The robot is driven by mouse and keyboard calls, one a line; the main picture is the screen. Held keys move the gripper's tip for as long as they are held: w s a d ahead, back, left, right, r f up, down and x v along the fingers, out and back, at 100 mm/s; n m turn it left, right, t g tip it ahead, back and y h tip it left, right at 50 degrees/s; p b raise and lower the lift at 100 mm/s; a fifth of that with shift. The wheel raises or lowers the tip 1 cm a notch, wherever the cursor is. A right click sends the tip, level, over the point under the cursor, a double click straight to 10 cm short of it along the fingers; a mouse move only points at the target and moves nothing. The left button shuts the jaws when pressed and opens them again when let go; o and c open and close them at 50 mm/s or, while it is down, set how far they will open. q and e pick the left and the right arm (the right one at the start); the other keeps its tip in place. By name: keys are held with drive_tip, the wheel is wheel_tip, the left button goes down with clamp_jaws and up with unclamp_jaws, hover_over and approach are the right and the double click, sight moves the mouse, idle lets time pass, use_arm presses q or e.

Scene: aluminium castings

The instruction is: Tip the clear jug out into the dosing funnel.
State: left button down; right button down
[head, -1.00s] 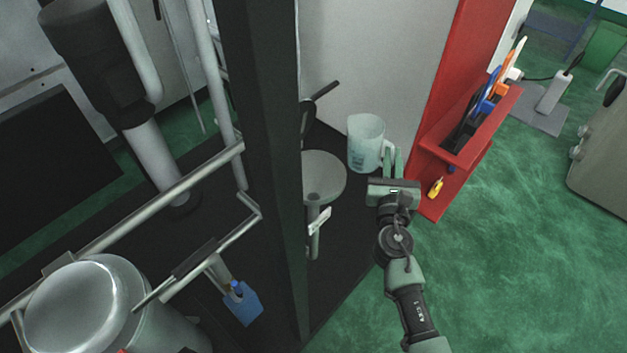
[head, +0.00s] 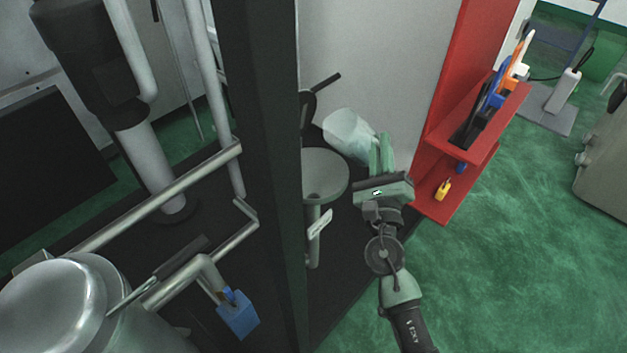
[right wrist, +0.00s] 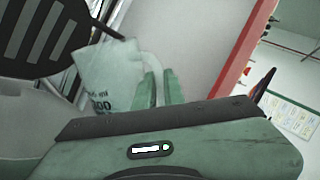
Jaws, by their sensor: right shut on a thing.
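The clear jug (head: 348,134) is in my right gripper (head: 381,150), which is shut on its handle side. The jug is tilted to the left, its mouth toward the upper left, above and behind the dosing funnel. In the right wrist view the jug (right wrist: 108,75) shows printed markings, with the gripper's green fingers (right wrist: 164,88) at its handle. The dosing funnel (head: 325,178) is a grey round dish on a stem, with a white tag below. Its left edge is hidden by a dark post. I cannot tell what is in the jug. My left gripper is not in view.
A dark upright post (head: 262,150) stands left of the funnel. A red rack (head: 458,165) with tools is close on the right. A pale panel (head: 375,60) is behind the jug. Metal pipes and a blue padlock (head: 238,315) are at the lower left. Green floor is open at right.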

sight(345, 142)
drive_tip(key=n+y+b, duration=0.1)
drive_tip(key=n+b, duration=0.1)
drive_tip(key=n, duration=0.1)
drive_tip(key=a+n+t+y+b, duration=0.1)
drive_tip(key=n+y+b, duration=0.1)
drive_tip(key=n, duration=0.1)
drive_tip(key=a+f+n+y+b, duration=0.1)
drive_tip(key=n+b, duration=0.1)
drive_tip(key=shift+s+a+n+t+y, duration=0.15)
drive_tip(key=shift+s+n+t+y, duration=0.15)
drive_tip(key=shift+n+t, duration=0.1)
drive_tip(key=shift+s+a+n+y+b, duration=0.25)
drive_tip(key=shift+a+n+y+b, duration=0.2)
drive_tip(key=shift+a+n+y, duration=0.6)
drive_tip(key=shift+n+h, duration=0.25)
drive_tip(key=shift+n, duration=0.2)
drive_tip(key=shift+s+a+r+n+y+p, duration=0.15)
drive_tip(key=shift+a+r+n+y, duration=0.15)
drive_tip(key=shift+n+y, duration=0.25)
drive_tip(key=shift+s+a+r+n+y+p, duration=0.15)
drive_tip(key=shift+a+n+y, duration=0.15)
drive_tip(key=shift+n, duration=0.35)
drive_tip(key=shift+w+f+n+y, duration=0.1)
drive_tip(key=shift+f+n+y, duration=0.05)
drive_tip(key=shift+n+y, duration=0.15)
